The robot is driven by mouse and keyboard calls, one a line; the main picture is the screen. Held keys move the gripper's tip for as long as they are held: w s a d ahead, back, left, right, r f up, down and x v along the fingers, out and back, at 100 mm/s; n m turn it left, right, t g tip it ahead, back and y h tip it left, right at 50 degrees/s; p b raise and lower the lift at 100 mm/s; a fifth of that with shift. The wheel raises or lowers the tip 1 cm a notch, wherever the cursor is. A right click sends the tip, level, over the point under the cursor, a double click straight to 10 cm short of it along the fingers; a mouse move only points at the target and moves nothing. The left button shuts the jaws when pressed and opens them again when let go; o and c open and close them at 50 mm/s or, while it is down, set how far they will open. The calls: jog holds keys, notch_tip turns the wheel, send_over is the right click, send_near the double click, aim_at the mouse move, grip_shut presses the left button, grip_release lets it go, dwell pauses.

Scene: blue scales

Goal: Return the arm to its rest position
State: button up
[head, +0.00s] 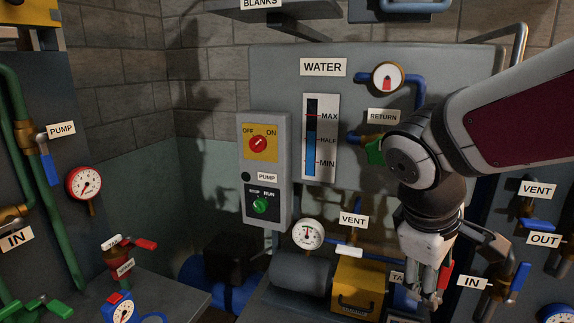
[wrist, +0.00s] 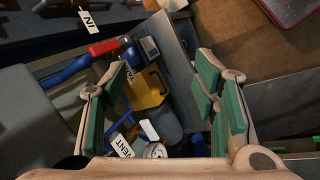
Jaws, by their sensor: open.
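My arm reaches in from the right in the head view, with its wrist bent down. My gripper (head: 426,290) hangs with its fingers pointing down, in front of the WATER panel (head: 270,85) and to the right of the yellow box (head: 358,287). In the wrist view my gripper (wrist: 168,100) shows two fingers with green pads spread wide apart. Nothing is between the pads at their depth; the yellow box (wrist: 148,88) shows beyond them. Part of the TANK label is hidden behind my gripper in the head view.
A pump switch box (head: 264,190), a round gauge (head: 308,234) and a white-handled VENT valve (head: 348,250) are left of my gripper. A red valve handle (wrist: 103,48) shows in the wrist view. Pipes with blue handles (head: 519,277) stand at right. Open floor (head: 225,300) is narrow.

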jog(key=s+a+m+t+y, duration=0.1)
jog(key=s+m+y, duration=0.1)
jog(key=s+m, duration=0.2)
jog(key=s+a+r+m+t+y, duration=0.1)
jog(key=s+a+m+y, duration=0.1)
jog(key=s, duration=0.6)
jog(key=shift+s+r+m, duration=0.15)
jog(key=shift+r+m, duration=0.1)
jog(key=shift+m, duration=0.65)
